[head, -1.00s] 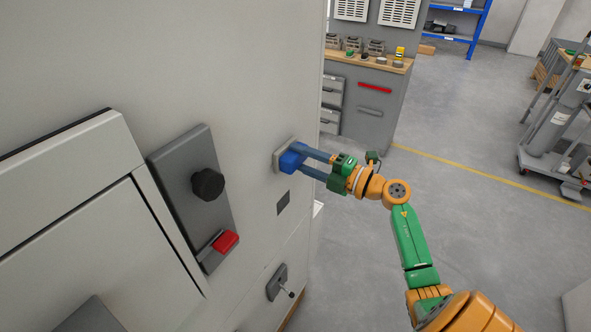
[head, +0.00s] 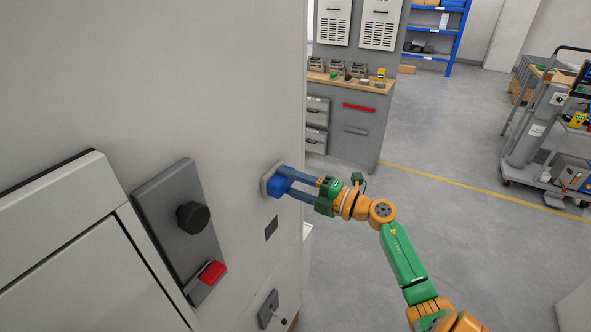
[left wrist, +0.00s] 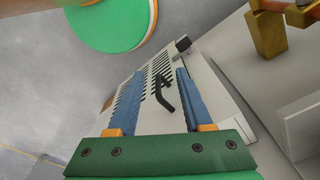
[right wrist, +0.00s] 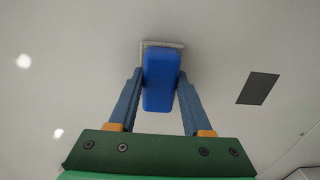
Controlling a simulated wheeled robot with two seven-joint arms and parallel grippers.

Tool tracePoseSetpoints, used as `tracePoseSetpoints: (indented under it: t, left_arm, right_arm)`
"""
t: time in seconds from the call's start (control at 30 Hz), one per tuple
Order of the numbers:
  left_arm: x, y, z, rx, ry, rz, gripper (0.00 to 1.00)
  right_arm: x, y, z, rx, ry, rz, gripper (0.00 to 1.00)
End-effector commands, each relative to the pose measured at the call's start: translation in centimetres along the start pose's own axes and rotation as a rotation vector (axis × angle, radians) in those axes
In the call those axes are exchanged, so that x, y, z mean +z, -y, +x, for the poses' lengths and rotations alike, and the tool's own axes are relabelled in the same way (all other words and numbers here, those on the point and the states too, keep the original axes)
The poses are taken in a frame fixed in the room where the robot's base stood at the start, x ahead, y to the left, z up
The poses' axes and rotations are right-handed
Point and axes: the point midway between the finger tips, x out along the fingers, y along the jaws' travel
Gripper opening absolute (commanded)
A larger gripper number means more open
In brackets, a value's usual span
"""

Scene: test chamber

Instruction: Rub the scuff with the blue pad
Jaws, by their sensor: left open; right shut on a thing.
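The blue pad (head: 277,187) is a blue block with a pale textured face, at the light grey cabinet wall (head: 245,90). My right gripper (head: 284,181) is shut on it, one finger on each side, also in the right wrist view (right wrist: 160,82). The pale face is toward the wall; I cannot tell whether it touches. A dark grey square patch (head: 271,228) lies on the wall just below the pad, and to its right in the right wrist view (right wrist: 258,88). I cannot tell whether it is the scuff. My left gripper (left wrist: 158,73) is open, seen only in the left wrist view.
The wall bears a panel with a black knob (head: 193,217) and red switch (head: 211,272), and a small handle (head: 269,309) lower down. A workbench (head: 350,115) and cart (head: 540,140) stand behind. A black hooked handle (left wrist: 164,95) shows beyond my left fingers. Floor right of my arm is clear.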

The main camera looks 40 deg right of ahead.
Motion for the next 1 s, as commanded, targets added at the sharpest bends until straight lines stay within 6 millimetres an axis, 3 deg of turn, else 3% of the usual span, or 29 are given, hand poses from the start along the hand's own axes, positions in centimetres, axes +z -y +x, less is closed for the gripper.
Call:
tracePoseSetpoints:
  t: [0.23, 0.57, 0.8, 1.0]
  left_arm:
    - [-0.2, 0.0, -2.4, 0.000, 0.000, 0.000, 0.50]
    - [-0.2, 0.0, -1.8, 0.000, 0.000, 0.000, 0.50]
    - [-0.2, 0.0, -1.8, 0.000, 0.000, 0.000, 0.50]
    - [-0.2, 0.0, -1.8, 0.000, 0.000, 0.000, 0.50]
  right_arm:
    - [-2.2, -0.5, -0.1, 0.000, -0.003, 0.005, 0.05]
    - [-4.4, 0.1, -0.2, 0.000, -0.003, 0.000, 0.05]
    - [-7.0, 0.1, -0.2, -0.001, -0.002, 0.000, 0.05]
    - [-7.3, 0.1, -0.2, 0.001, -0.001, 0.000, 0.05]
